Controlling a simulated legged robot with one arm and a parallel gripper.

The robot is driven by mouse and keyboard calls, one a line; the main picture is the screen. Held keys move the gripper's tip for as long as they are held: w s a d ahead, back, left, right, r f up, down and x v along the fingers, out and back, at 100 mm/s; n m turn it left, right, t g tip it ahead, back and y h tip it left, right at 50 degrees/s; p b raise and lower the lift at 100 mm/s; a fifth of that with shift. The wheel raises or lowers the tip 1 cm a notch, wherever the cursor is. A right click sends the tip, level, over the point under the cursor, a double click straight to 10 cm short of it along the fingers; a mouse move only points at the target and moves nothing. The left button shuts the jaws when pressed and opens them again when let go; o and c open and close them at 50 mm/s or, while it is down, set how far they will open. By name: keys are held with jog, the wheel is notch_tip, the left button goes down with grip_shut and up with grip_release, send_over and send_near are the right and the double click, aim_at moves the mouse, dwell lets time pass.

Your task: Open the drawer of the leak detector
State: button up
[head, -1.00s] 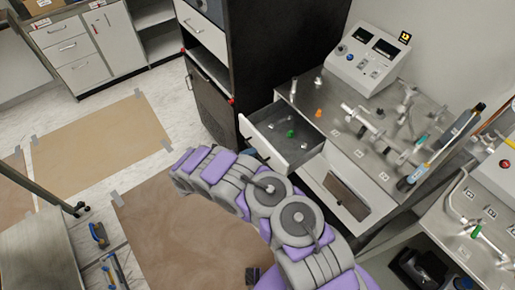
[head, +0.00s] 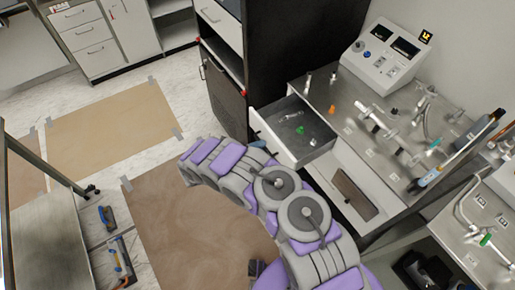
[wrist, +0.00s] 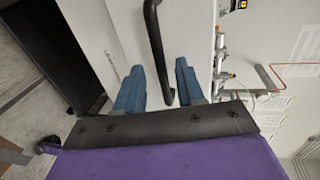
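The leak detector's cabinet (head: 395,165) has a metal top with fittings. Its drawer (head: 275,143) is pulled well out, and loose small parts, one green, lie inside. In the wrist view, the black bar handle (wrist: 156,45) runs between the two blue fingers of my gripper (wrist: 160,85). The fingers are apart, with a gap on each side of the handle; whether either touches it I cannot tell. In the head view my arm mostly hides the gripper, and a bit of blue shows by the drawer front.
A control box (head: 385,53) with screens stands on the cabinet top. A tall dark cabinet (head: 285,50) stands left of the drawer. Brown floor sheets (head: 110,130) and blue-handled tools (head: 120,260) lie on the floor at left, which is otherwise largely clear.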

jog(key=shift+a, duration=0.1)
jog(key=p+v, duration=0.1)
jog(key=v, duration=1.6)
jog(key=shift+p, duration=0.4)
jog(key=shift+a, duration=0.1)
